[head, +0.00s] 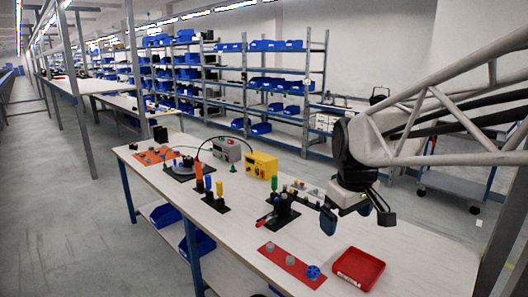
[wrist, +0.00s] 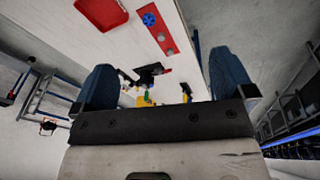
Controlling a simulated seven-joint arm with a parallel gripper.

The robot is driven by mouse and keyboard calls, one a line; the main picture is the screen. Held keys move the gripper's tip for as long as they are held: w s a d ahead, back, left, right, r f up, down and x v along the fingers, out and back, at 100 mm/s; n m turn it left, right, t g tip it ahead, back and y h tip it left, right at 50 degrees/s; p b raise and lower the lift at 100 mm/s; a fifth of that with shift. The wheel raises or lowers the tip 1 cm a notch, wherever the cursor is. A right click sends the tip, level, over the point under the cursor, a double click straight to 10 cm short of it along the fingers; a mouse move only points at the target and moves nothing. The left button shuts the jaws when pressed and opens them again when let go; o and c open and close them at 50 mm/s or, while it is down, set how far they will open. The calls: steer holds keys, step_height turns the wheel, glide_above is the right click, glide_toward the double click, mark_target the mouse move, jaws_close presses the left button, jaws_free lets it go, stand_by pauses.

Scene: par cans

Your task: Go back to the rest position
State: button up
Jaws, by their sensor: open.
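My gripper (head: 357,219) hangs over the right part of the workbench in the head view, above and behind the red tray. Its blue-tipped fingers are spread wide, and in the wrist view the gripper (wrist: 160,88) has nothing between them. The arm comes in from the right side of the head view. The white workbench (head: 215,240) lies below, apart from the gripper.
A red tray (head: 358,269) sits at the bench's near right end. A red strip (head: 291,264) with knobs lies left of it. A black fixture (head: 281,213), yellow box (head: 261,165) and grey box (head: 227,149) stand farther left. Shelves with blue bins (head: 275,84) stand behind.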

steer(key=s+f+m, duration=0.3)
steer(key=s, duration=0.6)
steer(key=s+f+m, duration=0.3)
steer(key=s, duration=0.6)
steer(key=shift+s+d+f+t, duration=0.2)
steer(key=shift+d+f+t, duration=0.1)
steer(key=shift+d+f, duration=0.1)
